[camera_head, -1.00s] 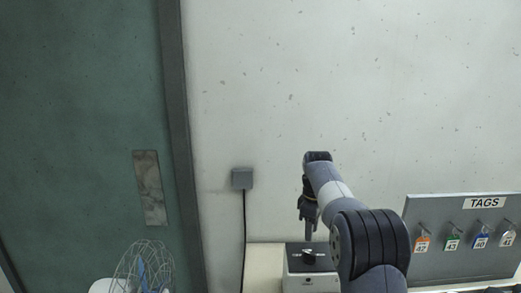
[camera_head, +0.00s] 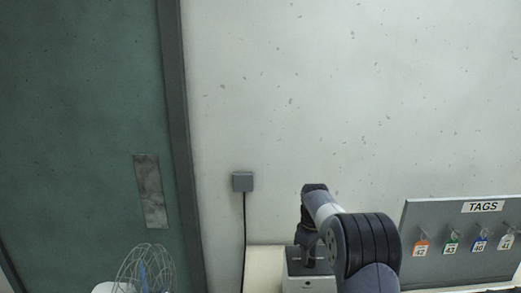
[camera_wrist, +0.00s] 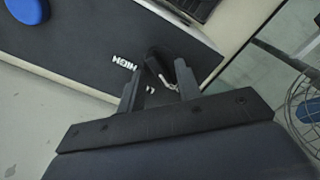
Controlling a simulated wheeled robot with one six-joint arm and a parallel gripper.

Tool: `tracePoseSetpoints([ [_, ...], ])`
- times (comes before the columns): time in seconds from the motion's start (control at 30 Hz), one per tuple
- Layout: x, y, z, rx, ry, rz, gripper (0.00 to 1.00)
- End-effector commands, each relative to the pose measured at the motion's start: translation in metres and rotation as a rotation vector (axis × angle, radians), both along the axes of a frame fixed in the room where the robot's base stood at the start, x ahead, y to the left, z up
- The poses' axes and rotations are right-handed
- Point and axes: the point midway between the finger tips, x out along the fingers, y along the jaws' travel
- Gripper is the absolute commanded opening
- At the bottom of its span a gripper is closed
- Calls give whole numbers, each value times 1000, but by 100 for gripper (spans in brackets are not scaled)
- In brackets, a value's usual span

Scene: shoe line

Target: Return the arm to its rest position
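My gripper (camera_head: 308,258) is at the end of my arm (camera_head: 365,245), low over a small white box (camera_head: 311,284) near the wall. In the wrist view my gripper (camera_wrist: 160,85) has its two fingers clearly apart. A dark knob-like part (camera_wrist: 158,62) shows between and beyond them, beside the white word HIGH on a dark surface. I cannot tell whether the fingers touch it. In the head view the fingertips overlap the top of the box, so the knob there is mostly hidden.
A grey TAGS board (camera_head: 462,240) with several hanging tags stands at the right. A wire basket (camera_head: 147,268) is at the lower left, and also shows in the wrist view (camera_wrist: 305,105). A grey wall outlet (camera_head: 242,181) has a cable. The wall above my arm is clear.

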Motion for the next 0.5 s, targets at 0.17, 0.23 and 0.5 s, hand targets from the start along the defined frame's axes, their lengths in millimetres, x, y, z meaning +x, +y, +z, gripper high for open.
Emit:
tracePoseSetpoints([
  [0.17,0,-1,0,0,0,-143,33],
  [0.23,1,-1,0,0,0,-200,33],
  [0.5,1,-2,0,0,1,-420,33],
])
